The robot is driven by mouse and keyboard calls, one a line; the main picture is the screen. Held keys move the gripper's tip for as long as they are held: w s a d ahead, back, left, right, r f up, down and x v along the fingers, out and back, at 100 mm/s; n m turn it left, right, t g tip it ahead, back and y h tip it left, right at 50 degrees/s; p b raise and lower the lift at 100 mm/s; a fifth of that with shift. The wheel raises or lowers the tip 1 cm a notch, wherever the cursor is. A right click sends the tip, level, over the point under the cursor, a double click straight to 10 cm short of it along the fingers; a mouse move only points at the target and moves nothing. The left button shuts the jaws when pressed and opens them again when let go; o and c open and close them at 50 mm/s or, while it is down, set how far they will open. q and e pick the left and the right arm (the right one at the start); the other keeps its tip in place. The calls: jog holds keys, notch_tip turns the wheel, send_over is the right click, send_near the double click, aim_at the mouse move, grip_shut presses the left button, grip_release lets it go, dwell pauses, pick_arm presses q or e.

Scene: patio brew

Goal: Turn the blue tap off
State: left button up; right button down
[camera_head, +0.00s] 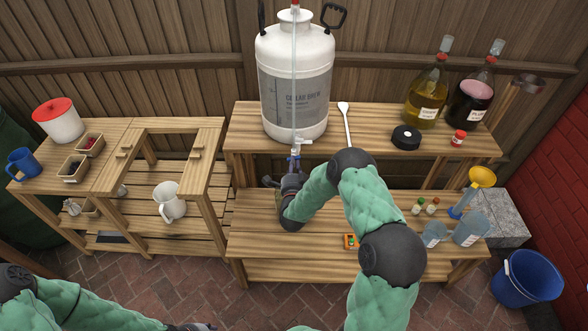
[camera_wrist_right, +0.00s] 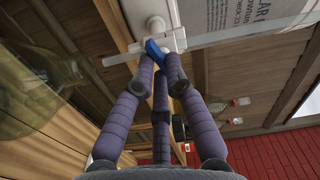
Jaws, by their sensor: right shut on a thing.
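The blue tap (camera_head: 294,161) is at the foot of the large white brew keg (camera_head: 297,50), at the front edge of the upper shelf. In the right wrist view the blue tap handle (camera_wrist_right: 154,47) sits on a white valve body (camera_wrist_right: 152,32). My right gripper (camera_head: 294,172) reaches up to it from below. In the wrist view its purple-grey fingers are closed together around the blue handle, which is partly hidden between the fingertips. My left gripper (camera_head: 192,327) is only a dark bit at the bottom edge, so its jaws cannot be read.
A white paddle (camera_head: 344,122), black puck (camera_head: 406,138) and two bottles stand right of the keg. Small jars, clear jugs and a yellow funnel (camera_head: 481,178) are on the lower bench's right. A white pitcher (camera_head: 170,202) stands left. A blue bucket (camera_head: 527,279) is on the floor.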

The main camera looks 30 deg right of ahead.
jog(key=shift+a+f+m+b, duration=0.1)
jog(key=shift+m+b, duration=1.55)
jog(key=shift+m, duration=0.55)
jog(key=c, duration=1.2)
grip_release()
jog(key=shift+c, duration=0.2)
jog(key=v, duration=1.2)
jog(key=shift+w, duration=0.1)
